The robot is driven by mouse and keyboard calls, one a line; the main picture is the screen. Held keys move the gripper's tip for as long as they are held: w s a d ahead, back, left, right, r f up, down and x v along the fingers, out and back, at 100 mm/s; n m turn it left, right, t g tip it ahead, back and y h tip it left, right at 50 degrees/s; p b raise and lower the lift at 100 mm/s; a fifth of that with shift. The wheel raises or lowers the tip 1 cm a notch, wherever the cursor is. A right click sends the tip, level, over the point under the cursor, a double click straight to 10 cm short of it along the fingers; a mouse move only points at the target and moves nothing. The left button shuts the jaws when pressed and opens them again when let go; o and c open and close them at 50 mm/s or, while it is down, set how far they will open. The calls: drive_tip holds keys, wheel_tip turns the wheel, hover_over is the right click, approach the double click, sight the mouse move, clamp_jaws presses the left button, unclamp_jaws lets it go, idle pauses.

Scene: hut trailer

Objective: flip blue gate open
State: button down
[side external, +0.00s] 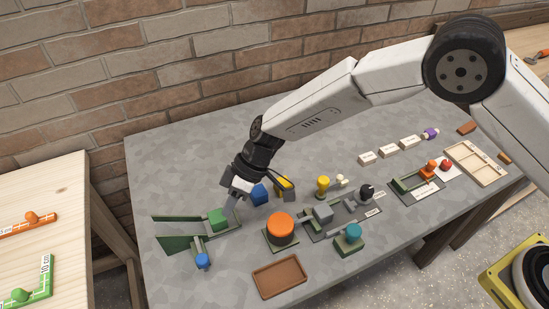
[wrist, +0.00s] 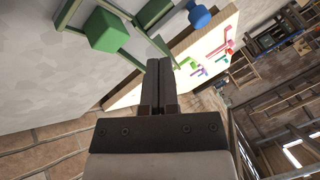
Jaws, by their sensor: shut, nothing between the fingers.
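The blue gate appears to be the green arm with a blue knob (side external: 202,261) at the front of a green-walled channel (side external: 180,241). The blue knob also shows at the top of the wrist view (wrist: 199,15). A green cube (side external: 218,219) sits at the channel, and it shows at the upper left of the wrist view (wrist: 105,30). My gripper (side external: 233,204) is shut and empty, beside the green cube and behind the blue knob, apart from the knob. Its closed fingers (wrist: 159,68) show in the wrist view. Whether the fingers touch the channel wall is unclear.
A blue block (side external: 259,195) and a yellow piece (side external: 284,184) are close to my gripper's right. An orange button (side external: 281,228), a brown tray (side external: 279,277) and a teal knob (side external: 354,231) stand further right. A brick wall (side external: 200,60) rises behind the grey table (side external: 160,180).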

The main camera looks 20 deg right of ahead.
drive_tip(key=shift+v, duration=1.85)
drive_tip(key=shift+r, duration=0.1)
drive_tip(key=s+d+r+m+t+h, duration=0.1)
drive_tip(key=d+r+m+h, duration=0.15)
drive_tip(key=d, duration=0.75)
drive_tip(key=s+d+r+m+t+h, duration=0.15)
drive_tip(key=d+m, duration=0.25)
drive_tip(key=d, duration=0.7)
drive_tip(key=s+d+r+m+t+h, duration=0.2)
drive_tip(key=s+d+m, duration=0.3)
drive_tip(key=s+d, duration=0.7)
drive_tip(key=d+h, duration=0.1)
drive_tip(key=d, duration=0.2)
drive_tip(key=shift+s+d+r, duration=0.2)
drive_tip(key=shift+s+d, duration=0.05)
drive_tip(key=shift+w+a, duration=0.1)
drive_tip(key=shift+w, duration=0.05)
